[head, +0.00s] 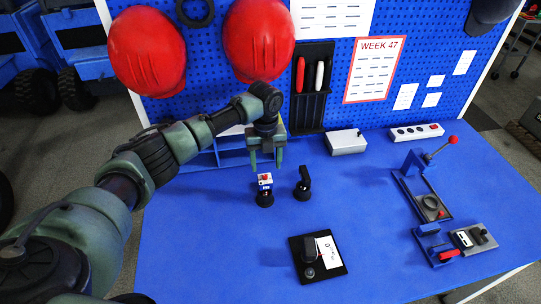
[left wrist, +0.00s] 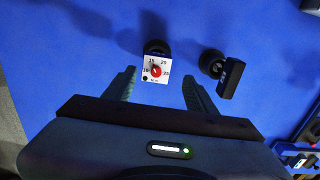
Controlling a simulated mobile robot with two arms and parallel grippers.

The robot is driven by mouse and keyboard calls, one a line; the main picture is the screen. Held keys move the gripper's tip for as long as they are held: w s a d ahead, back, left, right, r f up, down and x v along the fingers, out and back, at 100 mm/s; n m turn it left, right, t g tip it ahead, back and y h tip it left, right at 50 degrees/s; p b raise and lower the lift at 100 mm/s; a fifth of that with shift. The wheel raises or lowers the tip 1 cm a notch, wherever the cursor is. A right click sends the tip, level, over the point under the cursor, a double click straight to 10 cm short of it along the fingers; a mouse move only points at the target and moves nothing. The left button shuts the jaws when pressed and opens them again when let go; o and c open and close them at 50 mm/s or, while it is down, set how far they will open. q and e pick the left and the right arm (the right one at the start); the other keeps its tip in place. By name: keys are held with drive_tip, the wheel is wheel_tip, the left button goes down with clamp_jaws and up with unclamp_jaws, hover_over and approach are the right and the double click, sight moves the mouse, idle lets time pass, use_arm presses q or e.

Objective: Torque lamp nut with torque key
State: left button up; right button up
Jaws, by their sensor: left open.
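A small tool with a white dial face, numbers and a red pointer (head: 265,179), probably the torque key, stands on a round black base on the blue table. It also shows in the left wrist view (left wrist: 155,68). My left gripper (head: 266,160) is open and empty above it, pointing down. In the left wrist view the dial lies between the two fingertips (left wrist: 159,76) in the picture, apart from both. A black plate (head: 338,268) near the table's front carries a dark block, a round metal part and a white tag. I cannot tell which part is the lamp nut.
A second black tool (head: 304,184) stands on a round base just right of the dial tool. A lever fixture (head: 429,200) and a red-handled clamp (head: 449,252) are at the right. A white box (head: 346,142) sits at the back. The front left table is clear.

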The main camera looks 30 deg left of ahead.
sight(265, 176)
use_arm(q)
drive_tip(key=shift+s+a+f+b, duration=0.1)
drive_tip(key=shift+s+f+b, duration=0.6)
drive_tip(key=shift+b, duration=0.15)
use_arm(e)
drive_tip(key=s+f, duration=0.2)
drive_tip(key=s, duration=0.4)
use_arm(q)
drive_tip(key=shift+w+f+b, duration=0.2)
drive_tip(key=shift+f+b, duration=0.25)
drive_tip(key=shift+f, duration=0.15)
drive_tip(key=shift+w+f+b, duration=0.15)
drive_tip(key=shift+f+b, duration=0.3)
drive_tip(key=shift+f, duration=0.15)
wheel_tip(265, 176, down, 4)
drive_tip(key=shift+r+b, duration=0.2)
drive_tip(key=shift+b, duration=0.95)
drive_tip(key=shift+f, duration=0.55)
drive_tip(key=c, duration=1)
clamp_jaws()
use_arm(e)
drive_tip(key=f, duration=0.1)
drive_tip(key=w+f, duration=0.1)
drive_tip(key=f, duration=0.1)
drive_tip(key=w+f, duration=0.1)
drive_tip(key=shift+w+f, duration=0.15)
drive_tip(key=shift+f, duration=0.2)
